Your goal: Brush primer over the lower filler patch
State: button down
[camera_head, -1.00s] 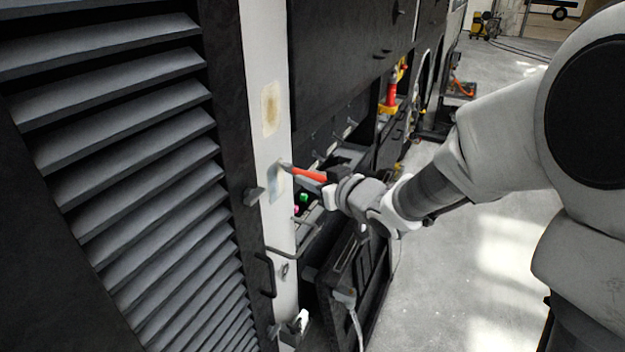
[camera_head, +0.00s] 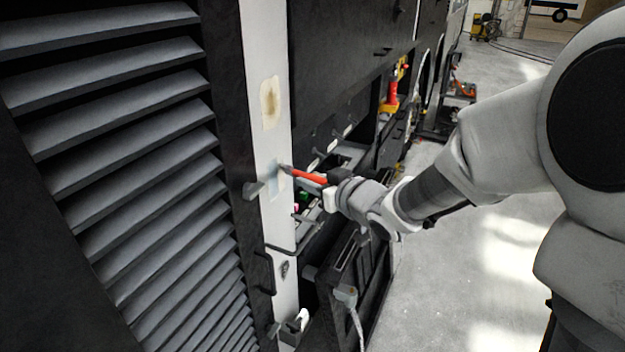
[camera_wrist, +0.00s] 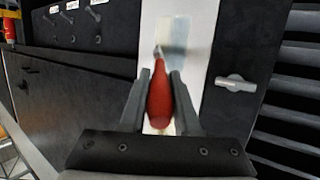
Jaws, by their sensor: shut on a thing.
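A red-handled brush (camera_head: 306,176) is held in my gripper (camera_head: 334,178), its tip pointing left at the pale upright strip. The lower filler patch (camera_head: 275,184) is a pale blue-grey area on that strip. The brush tip is at the patch's upper right; I cannot tell whether it touches. In the wrist view, my gripper (camera_wrist: 160,80) is shut around the red handle (camera_wrist: 160,98), and the bristle end is mostly hidden behind it. The patch (camera_wrist: 178,32) shows behind it with an uneven grey-blue tone.
A beige upper patch (camera_head: 270,103) is above on the same strip. A latch (camera_head: 253,189) sticks out left of the lower patch, beside the louvred panel (camera_head: 120,130). An open black hatch (camera_head: 352,270) hangs below my wrist. Bare floor (camera_head: 470,280) lies to the right.

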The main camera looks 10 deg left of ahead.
notch_tip(320, 180, down, 7)
jog(key=b, duration=0.6)
dwell(0.4)
jog(key=shift+s+d+p, duration=0.25)
jog(key=shift+s+d, duration=0.1)
jog(key=shift+d, duration=0.6)
jog(key=shift+s+d+p, duration=0.25)
jog(key=shift+s+d, duration=0.1)
jog(key=shift+d, duration=0.55)
jog(key=shift+s+d+p, duration=0.25)
jog(key=shift+s+d, duration=0.1)
jog(key=shift+d, duration=0.6)
jog(key=d, duration=0.1)
jog(key=s+d+p, duration=0.1)
jog(key=shift+d, duration=0.4)
